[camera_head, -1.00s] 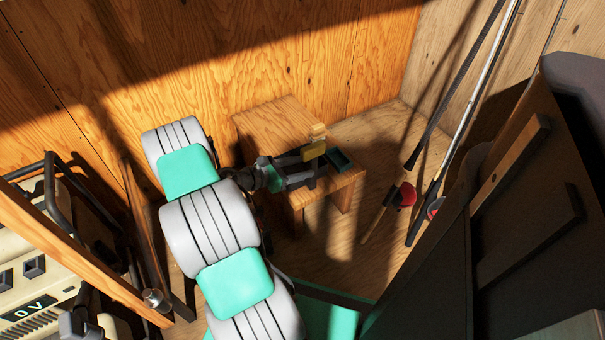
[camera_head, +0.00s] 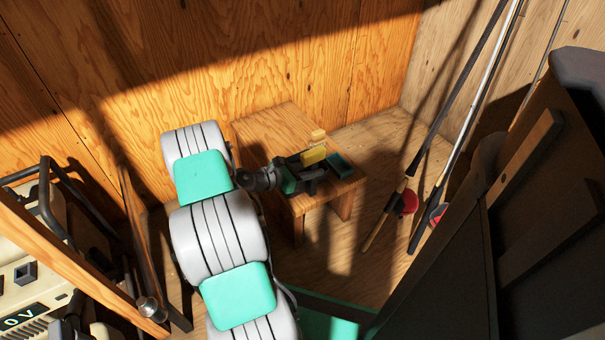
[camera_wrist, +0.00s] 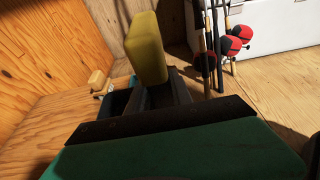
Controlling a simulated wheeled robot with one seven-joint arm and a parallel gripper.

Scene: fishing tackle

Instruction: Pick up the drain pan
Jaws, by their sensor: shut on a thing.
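The drain pan appears to be the small dark teal tray (camera_head: 341,166) over the right end of the small wooden stool. In the wrist view its dark wall (camera_wrist: 116,103) shows in part beyond my gripper (camera_wrist: 166,97). In the head view my gripper (camera_head: 312,176) reaches in from the left and is shut at the near side of the pan; the exact contact is hidden. A yellow block (camera_head: 313,155) is close beside the fingers. In the wrist view this yellow block (camera_wrist: 146,48) stands tall and hides part of the pan.
The wooden stool (camera_head: 275,130) stands by the plywood wall, with a small wooden object (camera_head: 318,136) at its back edge. Fishing rods (camera_head: 440,115) with red-and-black reels (camera_head: 406,202) lean at the right. A dark cabinet-like panel (camera_head: 540,200) fills the right foreground.

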